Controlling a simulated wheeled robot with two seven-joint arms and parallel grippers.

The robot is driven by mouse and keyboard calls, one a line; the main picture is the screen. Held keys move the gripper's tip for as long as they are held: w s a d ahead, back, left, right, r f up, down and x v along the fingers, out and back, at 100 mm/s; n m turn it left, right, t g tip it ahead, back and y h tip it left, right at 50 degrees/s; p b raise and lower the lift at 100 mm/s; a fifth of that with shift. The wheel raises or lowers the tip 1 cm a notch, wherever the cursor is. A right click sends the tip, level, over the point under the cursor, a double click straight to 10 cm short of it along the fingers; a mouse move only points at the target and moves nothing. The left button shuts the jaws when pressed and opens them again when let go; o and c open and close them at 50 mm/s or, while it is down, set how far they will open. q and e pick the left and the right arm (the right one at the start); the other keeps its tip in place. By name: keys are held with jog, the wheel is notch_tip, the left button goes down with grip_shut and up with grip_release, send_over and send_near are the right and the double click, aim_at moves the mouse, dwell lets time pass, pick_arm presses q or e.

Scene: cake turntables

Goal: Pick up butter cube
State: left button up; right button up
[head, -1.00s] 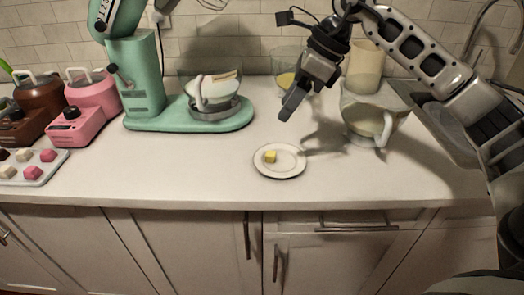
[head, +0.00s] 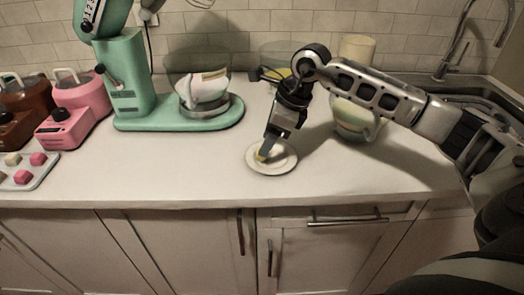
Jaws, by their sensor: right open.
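The yellow butter cube (head: 260,157) lies on a small white plate (head: 284,167) near the front middle of the counter. My right gripper (head: 266,151) points down over the plate, with its fingertips at the cube. The fingers partly cover the cube, so only a little yellow shows. The right gripper is open; I cannot tell whether a finger touches the cube. My left gripper is not in view.
A green stand mixer (head: 125,80) with a bowl stands at the left. Pink (head: 75,110) and brown machines and a tray of cubes (head: 45,168) are farther left. A pitcher (head: 357,118) stands behind my right arm. The counter front is clear.

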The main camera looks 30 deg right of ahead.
jog(key=shift+x, duration=1.15)
jog(key=shift+f, duration=0.3)
grip_shut()
jog(key=shift+r, duration=0.15)
